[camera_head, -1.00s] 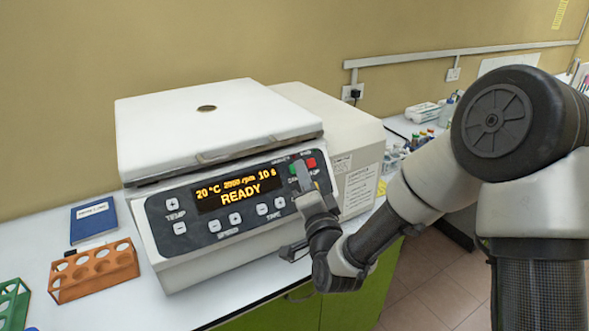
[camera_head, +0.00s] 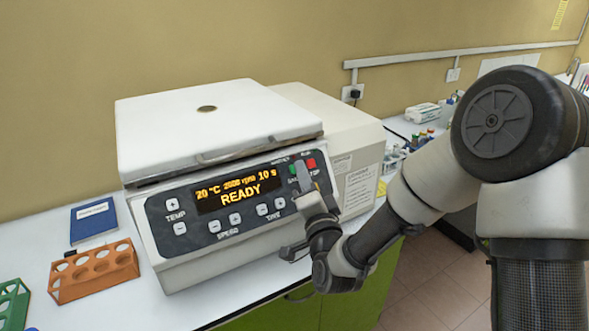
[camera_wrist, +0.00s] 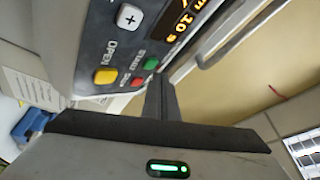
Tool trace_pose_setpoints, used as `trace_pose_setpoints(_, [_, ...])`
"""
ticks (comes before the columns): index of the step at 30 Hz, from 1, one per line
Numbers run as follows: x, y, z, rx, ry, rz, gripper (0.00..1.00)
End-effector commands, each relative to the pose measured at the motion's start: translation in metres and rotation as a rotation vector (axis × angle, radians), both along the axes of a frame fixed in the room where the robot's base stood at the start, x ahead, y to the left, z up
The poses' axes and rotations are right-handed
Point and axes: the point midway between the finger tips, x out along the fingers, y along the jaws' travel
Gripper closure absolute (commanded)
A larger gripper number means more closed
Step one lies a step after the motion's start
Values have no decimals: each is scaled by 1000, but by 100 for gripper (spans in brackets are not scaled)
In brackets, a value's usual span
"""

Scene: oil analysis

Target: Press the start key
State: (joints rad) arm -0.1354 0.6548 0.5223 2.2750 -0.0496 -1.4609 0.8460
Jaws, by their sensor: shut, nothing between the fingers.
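The centrifuge (camera_head: 215,125) stands on the bench with its lid closed. Its display (camera_head: 238,192) reads 20 °C, 10 s and READY. The green start key (camera_head: 293,170) is at the panel's upper right, left of the red stop key (camera_head: 311,163). My gripper (camera_head: 303,173) is shut and empty, with its fingertips in front of the panel by these keys. In the wrist view, the shut fingers (camera_wrist: 160,90) point toward the green key (camera_wrist: 151,63), with the red key (camera_wrist: 137,82) just left of them. I cannot tell whether the tips touch a key.
A yellow OPEN key (camera_wrist: 106,76) is near the red key in the wrist view. An orange rack (camera_head: 95,270), a green rack (camera_head: 12,303) and a blue book (camera_head: 93,221) lie left of the machine. Bottles stand on the bench behind my arm.

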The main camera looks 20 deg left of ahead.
Motion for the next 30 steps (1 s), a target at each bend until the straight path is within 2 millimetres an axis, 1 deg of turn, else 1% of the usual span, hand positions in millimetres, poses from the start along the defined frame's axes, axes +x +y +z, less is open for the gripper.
trace_pose_setpoints(17, [0, 0, -1, 0, 0, 0, 100])
trace_pose_setpoints(25, [4, 5, -6, 0, -1, 0, 100])
trace_pose_setpoints(30, [5, 6, -4, 0, 0, 0, 100])
